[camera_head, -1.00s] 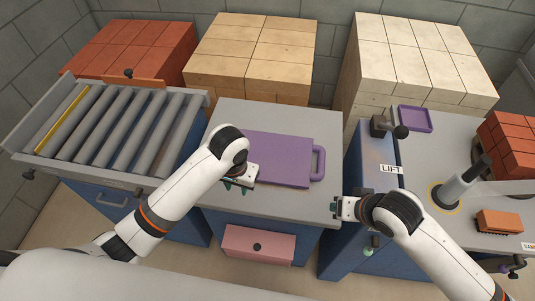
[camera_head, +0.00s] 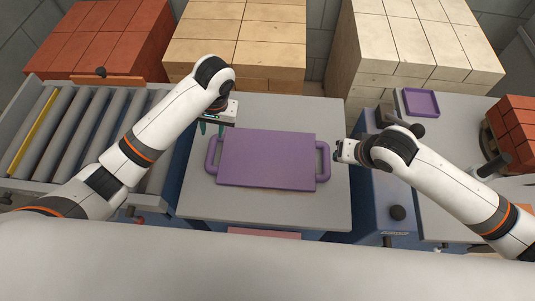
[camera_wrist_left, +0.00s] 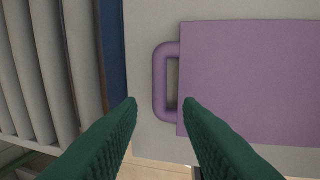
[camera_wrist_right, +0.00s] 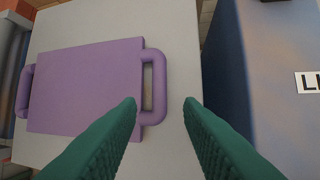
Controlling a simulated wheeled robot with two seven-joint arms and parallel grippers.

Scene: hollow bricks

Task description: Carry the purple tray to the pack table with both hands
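The purple tray (camera_head: 267,160) lies flat on a grey-topped table (camera_head: 285,212), with a loop handle at its left and right ends. My left gripper (camera_head: 211,127) is above the tray's left end; in the left wrist view its green fingers (camera_wrist_left: 160,102) are apart and empty, with the left handle (camera_wrist_left: 160,82) beyond them. My right gripper (camera_head: 337,150) is just right of the right handle (camera_head: 323,161). In the right wrist view its fingers (camera_wrist_right: 160,102) are apart and empty, with the right handle (camera_wrist_right: 155,88) ahead, a little left. Neither gripper touches the tray.
A roller conveyor (camera_head: 85,135) stands left of the table. Stacks of red (camera_head: 100,40), tan (camera_head: 235,45) and cream bricks (camera_head: 425,45) stand behind. A blue lift unit (camera_head: 375,205) and another table with a small purple tray (camera_head: 421,102) are at right.

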